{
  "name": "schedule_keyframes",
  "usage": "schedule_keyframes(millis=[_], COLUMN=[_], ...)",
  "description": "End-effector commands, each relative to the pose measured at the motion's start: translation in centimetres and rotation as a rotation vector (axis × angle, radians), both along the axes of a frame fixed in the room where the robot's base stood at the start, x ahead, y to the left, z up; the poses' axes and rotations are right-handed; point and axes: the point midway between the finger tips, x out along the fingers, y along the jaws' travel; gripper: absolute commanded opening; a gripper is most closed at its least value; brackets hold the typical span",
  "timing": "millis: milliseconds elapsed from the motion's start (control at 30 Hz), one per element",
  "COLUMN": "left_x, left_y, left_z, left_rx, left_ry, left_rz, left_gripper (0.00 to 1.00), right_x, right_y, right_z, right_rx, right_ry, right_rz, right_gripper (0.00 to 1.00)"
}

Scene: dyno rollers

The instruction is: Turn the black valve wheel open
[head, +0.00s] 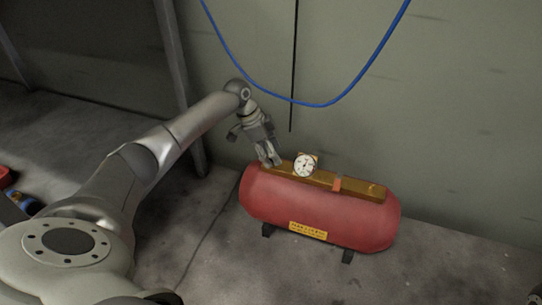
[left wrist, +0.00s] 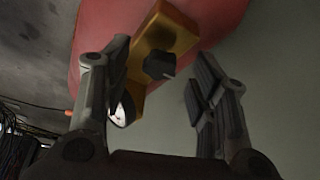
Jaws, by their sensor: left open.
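The black valve wheel (left wrist: 159,65) shows in the left wrist view, on the end of a brass bar (left wrist: 176,36) on the red tank (left wrist: 216,14). My left gripper (left wrist: 155,88) is open, with one finger on each side of the wheel in that view; I cannot tell whether it touches. In the head view my left gripper (head: 270,160) is at the left end of the brass bar (head: 345,185), on top of the red tank (head: 320,212). It hides the wheel there.
A white dial gauge (head: 305,165) stands on the bar just right of my left gripper; its edge also shows in the left wrist view (left wrist: 119,114). A blue hose (head: 310,103) hangs on the wall behind. The floor before the tank is clear.

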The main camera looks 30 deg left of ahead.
Motion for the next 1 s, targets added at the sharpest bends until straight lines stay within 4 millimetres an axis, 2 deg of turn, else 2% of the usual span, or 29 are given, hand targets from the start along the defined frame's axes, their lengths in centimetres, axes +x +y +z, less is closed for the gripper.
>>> schedule_keyframes(millis=[333, 700, 1000], left_x=[0.09, 0.07, 0.03], left_y=[-0.07, -0.07, -0.09], left_z=[-0.21, -0.21, 0.04], left_rx=[0.001, 0.001, 0.000], left_ry=[-0.001, -0.001, -0.001], left_rz=[0.000, 0.000, 0.022], left_gripper=[0.53, 0.07, 0.07], right_x=[-0.12, -0.12, -0.10], right_y=[0.02, 0.03, -0.06], right_z=[0.11, 0.10, 0.66], right_rx=[0.000, -0.001, 0.003], right_ry=[-0.005, -0.005, -0.003], right_rz=[-0.001, 0.000, 0.002], right_gripper=[0.00, 0.00, 0.00])
